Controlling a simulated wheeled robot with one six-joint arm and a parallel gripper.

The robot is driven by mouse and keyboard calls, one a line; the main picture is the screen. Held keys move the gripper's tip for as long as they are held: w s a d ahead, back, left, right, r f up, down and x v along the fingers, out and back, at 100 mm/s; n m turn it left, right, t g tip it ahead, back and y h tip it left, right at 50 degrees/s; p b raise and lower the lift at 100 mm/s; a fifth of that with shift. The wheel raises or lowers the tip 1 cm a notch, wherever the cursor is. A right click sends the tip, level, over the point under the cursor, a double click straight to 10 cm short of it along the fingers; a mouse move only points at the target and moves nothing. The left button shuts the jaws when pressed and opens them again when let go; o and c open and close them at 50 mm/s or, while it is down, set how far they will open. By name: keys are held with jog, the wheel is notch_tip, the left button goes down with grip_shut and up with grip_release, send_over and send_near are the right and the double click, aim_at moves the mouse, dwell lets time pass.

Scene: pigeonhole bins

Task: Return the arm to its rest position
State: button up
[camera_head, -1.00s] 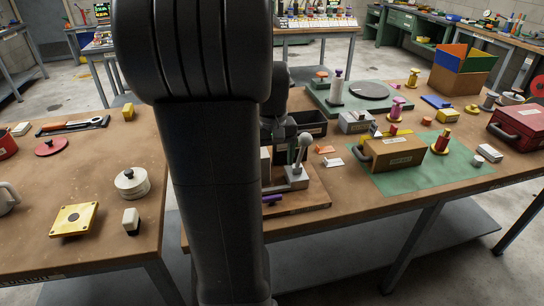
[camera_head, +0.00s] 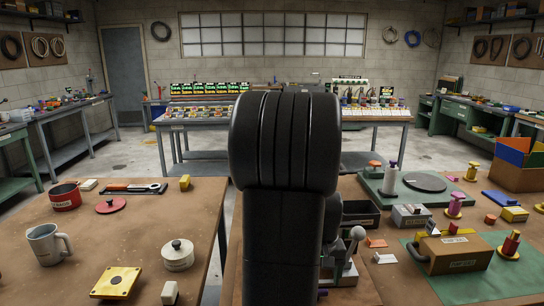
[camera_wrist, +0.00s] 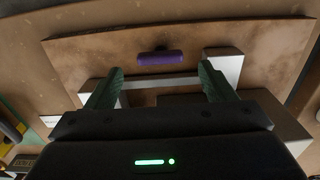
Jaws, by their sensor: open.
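My gripper (camera_wrist: 160,88) shows in the wrist view with its two green fingers wide apart and nothing between them. It points at a brown wooden board (camera_wrist: 100,52) on the table. A purple cylinder (camera_wrist: 160,58) lies on the board beyond the fingertips, apart from them. A pale metal frame (camera_wrist: 228,66) sits on the board near the right finger. In the head view my own arm stands upright in the middle and hides my gripper and much of the board.
The left table (camera_head: 60,285) holds a grey mug (camera_head: 45,245), a red pot (camera_head: 66,198), a white lidded pot (camera_head: 178,257) and a yellow plate (camera_head: 117,282). The right table holds a lever device (camera_head: 345,260), a tan case (camera_head: 455,254) and a black tray (camera_head: 362,218). A gap separates the tables.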

notch_tip(320, 180, down, 5)
jog(key=shift+r, duration=0.1)
jog(key=shift+r, duration=0.1)
dwell(0.4)
